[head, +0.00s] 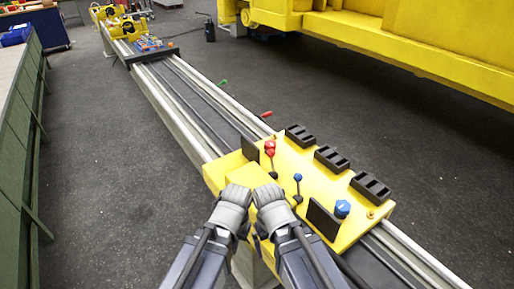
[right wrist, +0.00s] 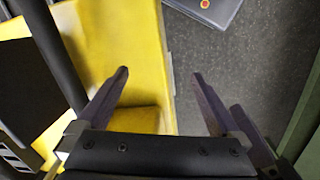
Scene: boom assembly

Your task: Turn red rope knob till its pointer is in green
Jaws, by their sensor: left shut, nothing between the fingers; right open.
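A red knob (head: 270,146) stands toward the far side of the yellow control console (head: 313,178), with a red ball-topped lever close against it. I cannot make out its pointer or a green zone. My left gripper (head: 234,198) is over the near-left edge of the console, short of the red knob; its fingertips are hidden, and it looks shut and empty. My right gripper (head: 268,197) is beside it, just left of the blue lever. In the right wrist view its fingers (right wrist: 162,76) are spread with nothing between them, over the yellow console edge and grey floor.
The console also carries a blue lever (head: 298,178), a blue knob (head: 343,208), dark panels (head: 325,220) and black slotted blocks (head: 331,158). Long rails (head: 190,100) run to the back left. A green bench (head: 22,110) stands left; a yellow machine (head: 420,45) stands right.

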